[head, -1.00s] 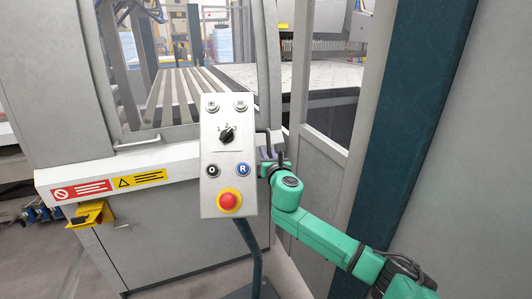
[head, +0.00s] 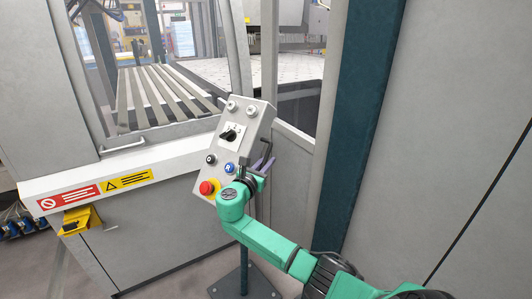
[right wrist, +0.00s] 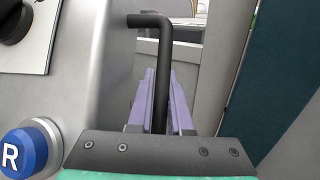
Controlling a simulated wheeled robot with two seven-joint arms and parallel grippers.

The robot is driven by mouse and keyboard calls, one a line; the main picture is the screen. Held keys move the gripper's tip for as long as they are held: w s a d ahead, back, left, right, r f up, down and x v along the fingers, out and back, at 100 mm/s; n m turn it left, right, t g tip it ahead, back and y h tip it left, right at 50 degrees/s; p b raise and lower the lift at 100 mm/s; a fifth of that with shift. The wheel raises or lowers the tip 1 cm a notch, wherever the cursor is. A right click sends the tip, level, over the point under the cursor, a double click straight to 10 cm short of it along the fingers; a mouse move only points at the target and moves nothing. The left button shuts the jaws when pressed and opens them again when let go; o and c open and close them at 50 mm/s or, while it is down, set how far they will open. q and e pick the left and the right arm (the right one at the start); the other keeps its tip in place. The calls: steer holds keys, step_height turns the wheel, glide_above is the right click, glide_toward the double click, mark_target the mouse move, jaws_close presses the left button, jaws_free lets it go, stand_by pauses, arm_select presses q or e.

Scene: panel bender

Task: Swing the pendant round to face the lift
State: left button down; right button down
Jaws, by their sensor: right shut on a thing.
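The pendant (head: 225,150) is a light grey box on a dark post, with a rotary switch, a black button, a blue R button and a red stop button on a yellow ring. Its face is turned toward the left and tilted back. A black bent handle (right wrist: 160,60) stands out at its right side. My right gripper (head: 262,165) is at that side, its purple fingers shut on the handle in the right wrist view (right wrist: 160,100). My green right arm hides the pendant's lower right part. My left gripper is in neither view.
A grey machine cabinet (head: 150,235) with red and yellow warning labels stands behind and left. A yellow foot-switch-like part (head: 78,221) hangs on its front. A slatted table (head: 160,98) lies beyond. A dark teal post (head: 360,120) and grey panel close off the right.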

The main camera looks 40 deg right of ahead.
steer(key=s+a+m+g, duration=0.1)
steer(key=g, duration=0.1)
steer(key=s+a+m+g+h, duration=0.1)
steer(key=g, duration=0.1)
steer(key=s+a+m+g+p, duration=0.1)
steer(key=s, duration=0.1)
steer(key=shift+a+f+m+g+h, duration=0.1)
steer(key=shift+m+g+h, duration=0.2)
steer(key=shift+m+g, duration=0.1)
steer(key=c, duration=1.1)
jaws_free()
steer(key=shift+a, duration=0.1)
